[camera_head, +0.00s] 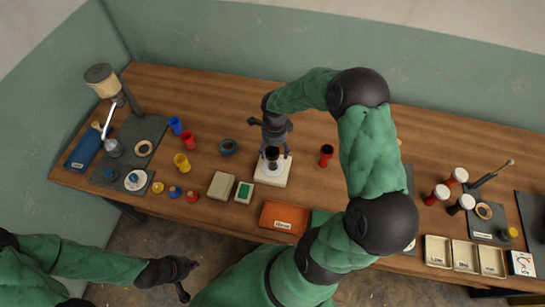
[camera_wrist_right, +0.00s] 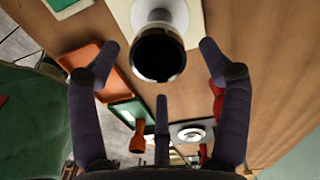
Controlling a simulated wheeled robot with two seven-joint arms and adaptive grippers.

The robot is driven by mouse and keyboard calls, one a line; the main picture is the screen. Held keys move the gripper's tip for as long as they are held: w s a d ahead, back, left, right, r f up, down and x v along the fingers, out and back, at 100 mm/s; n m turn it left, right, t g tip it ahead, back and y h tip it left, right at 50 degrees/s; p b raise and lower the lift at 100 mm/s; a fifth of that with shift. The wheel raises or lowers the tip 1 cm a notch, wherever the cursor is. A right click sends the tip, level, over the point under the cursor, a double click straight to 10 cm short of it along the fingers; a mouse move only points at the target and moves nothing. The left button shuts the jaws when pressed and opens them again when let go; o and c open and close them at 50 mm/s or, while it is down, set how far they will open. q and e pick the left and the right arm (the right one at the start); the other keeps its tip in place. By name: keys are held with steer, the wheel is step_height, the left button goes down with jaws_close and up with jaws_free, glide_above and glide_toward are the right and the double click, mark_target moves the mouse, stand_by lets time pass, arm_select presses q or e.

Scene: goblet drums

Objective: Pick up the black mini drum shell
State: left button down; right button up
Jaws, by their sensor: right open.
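The black mini drum shell (camera_head: 272,153) stands upright on a round white piece of a pale square stand (camera_head: 272,178) at the middle of the table. In the right wrist view its dark open mouth (camera_wrist_right: 158,54) faces the camera. My right gripper (camera_head: 275,156) is directly above and around it, with the fingers spread. In the right wrist view, my right gripper (camera_wrist_right: 160,62) has fingers on both sides of the shell and one below, with visible gaps. My left gripper (camera_head: 183,278) is off the table's front edge, fingers apart and empty.
A red drum shell (camera_head: 326,155) stands right of the stand. An orange tray (camera_head: 284,217) and a beige block (camera_head: 221,185) are in front. Blue, red and yellow cups stand at left. Several drums and labelled trays (camera_head: 464,256) are at right. The wood behind the stand is mostly clear.

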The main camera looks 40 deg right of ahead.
steer(key=shift+w+a+f, duration=0.1)
steer(key=shift+w+f, duration=0.05)
steer(key=shift+f, duration=1.3)
steer(key=shift+w+a+f, duration=0.1)
steer(key=shift+f, duration=1.35)
steer(key=c, duration=1.4)
steer(key=shift+r, duration=0.1)
steer(key=shift+r, duration=0.1)
